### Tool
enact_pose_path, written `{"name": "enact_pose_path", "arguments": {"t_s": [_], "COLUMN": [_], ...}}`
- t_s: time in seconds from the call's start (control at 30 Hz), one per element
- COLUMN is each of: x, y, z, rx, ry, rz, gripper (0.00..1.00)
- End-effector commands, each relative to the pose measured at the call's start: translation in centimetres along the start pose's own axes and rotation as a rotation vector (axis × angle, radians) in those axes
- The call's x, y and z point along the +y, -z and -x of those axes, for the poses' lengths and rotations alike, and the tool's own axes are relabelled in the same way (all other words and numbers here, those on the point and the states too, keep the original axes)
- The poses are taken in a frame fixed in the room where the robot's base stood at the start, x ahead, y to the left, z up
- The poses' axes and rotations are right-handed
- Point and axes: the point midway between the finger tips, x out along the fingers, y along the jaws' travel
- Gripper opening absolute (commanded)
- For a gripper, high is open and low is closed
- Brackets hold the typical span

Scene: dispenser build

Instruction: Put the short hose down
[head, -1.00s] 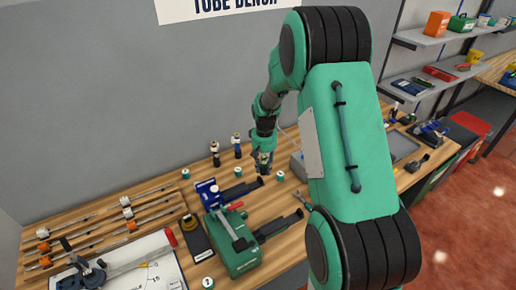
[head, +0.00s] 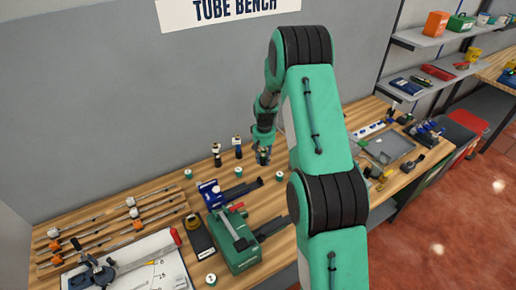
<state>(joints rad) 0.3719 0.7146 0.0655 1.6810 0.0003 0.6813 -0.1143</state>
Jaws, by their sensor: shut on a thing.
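My gripper (head: 263,158) is at the back middle of the wooden bench, low over its top. It is shut on a small dark upright piece with a pale top, which I take to be the short hose (head: 264,153). The fingers hide part of it, and I cannot tell whether its lower end touches the bench. Two similar dark upright pieces with pale tops, one (head: 216,155) and another (head: 237,148), stand to the left of my gripper, apart from it.
Small green-and-white round pieces (head: 253,173) (head: 280,175) lie just in front of my gripper. A blue tool (head: 209,194) and a green machine (head: 233,240) stand nearer. Rods on racks (head: 110,222) fill the left. A grey tray (head: 388,149) lies to the right.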

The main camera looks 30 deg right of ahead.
Motion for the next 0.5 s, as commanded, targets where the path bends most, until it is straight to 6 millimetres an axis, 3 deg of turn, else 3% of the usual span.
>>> {"name": "enact_pose_path", "arguments": {"t_s": [0.5], "x": [0.47], "y": [1.24], "z": [-0.89], "rx": [0.001], "ry": [0.0], "rz": [-0.003], "gripper": [0.0]}}
